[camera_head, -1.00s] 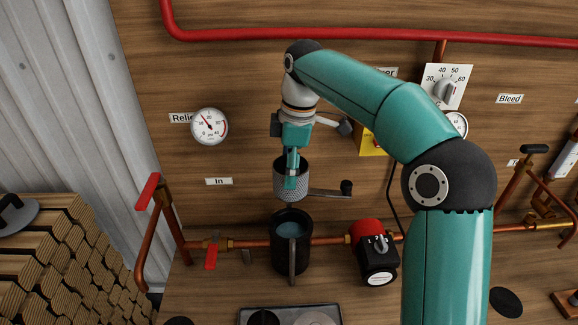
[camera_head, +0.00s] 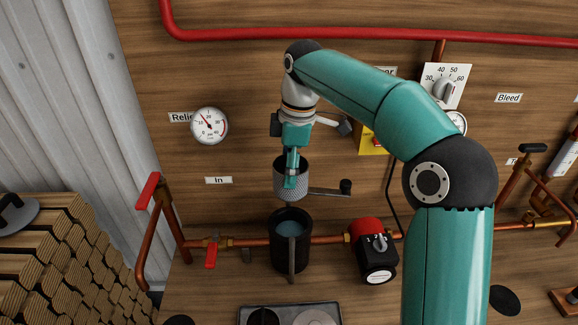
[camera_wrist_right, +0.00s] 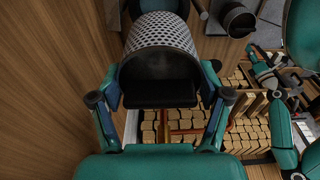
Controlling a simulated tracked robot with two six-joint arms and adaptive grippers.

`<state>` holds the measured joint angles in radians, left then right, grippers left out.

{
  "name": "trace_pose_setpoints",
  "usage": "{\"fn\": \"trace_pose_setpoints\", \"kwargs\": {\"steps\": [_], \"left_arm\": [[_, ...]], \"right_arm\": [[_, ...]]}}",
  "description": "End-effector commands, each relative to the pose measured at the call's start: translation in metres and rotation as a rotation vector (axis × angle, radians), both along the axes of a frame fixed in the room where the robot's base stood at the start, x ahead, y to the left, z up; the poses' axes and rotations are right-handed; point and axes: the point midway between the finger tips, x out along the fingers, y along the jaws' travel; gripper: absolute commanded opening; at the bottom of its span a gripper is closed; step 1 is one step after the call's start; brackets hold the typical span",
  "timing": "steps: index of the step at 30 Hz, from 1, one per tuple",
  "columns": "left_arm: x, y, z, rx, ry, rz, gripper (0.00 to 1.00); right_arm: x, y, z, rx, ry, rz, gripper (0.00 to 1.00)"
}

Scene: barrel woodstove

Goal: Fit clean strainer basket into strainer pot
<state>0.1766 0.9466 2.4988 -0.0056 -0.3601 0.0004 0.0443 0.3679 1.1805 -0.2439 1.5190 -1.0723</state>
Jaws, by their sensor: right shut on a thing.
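The strainer basket (camera_head: 281,183) is a grey perforated cup. My right gripper (camera_head: 291,182) is shut on it, with a finger reaching down inside its rim. In the right wrist view the basket's perforated wall (camera_wrist_right: 160,30) shows beyond the fingers. The strainer pot (camera_head: 289,258) is a dark open cylinder on the copper pipe, with bluish water inside and a bar down its front. The basket hangs upright above the pot's mouth, apart from it. My left gripper is outside the head view; teal arm parts at the right of the wrist view do not show its jaws clearly.
A small crank-like handle (camera_head: 329,191) is right of the basket. A red-handled valve (camera_head: 211,254) and a red-and-black pump (camera_head: 372,253) flank the pot. A tray (camera_head: 331,312) lies in front. Stacked firewood (camera_head: 60,255) stands at left, near a red lever (camera_head: 148,190).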

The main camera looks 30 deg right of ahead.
Motion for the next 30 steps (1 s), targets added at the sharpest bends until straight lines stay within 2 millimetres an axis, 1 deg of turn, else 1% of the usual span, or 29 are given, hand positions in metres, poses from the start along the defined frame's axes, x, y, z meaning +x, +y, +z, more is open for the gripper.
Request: {"fn": "trace_pose_setpoints", "kwargs": {"steps": [30], "left_arm": [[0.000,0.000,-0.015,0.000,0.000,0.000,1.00]], "right_arm": [[0.000,0.000,-0.021,0.000,0.000,0.000,0.28]]}}
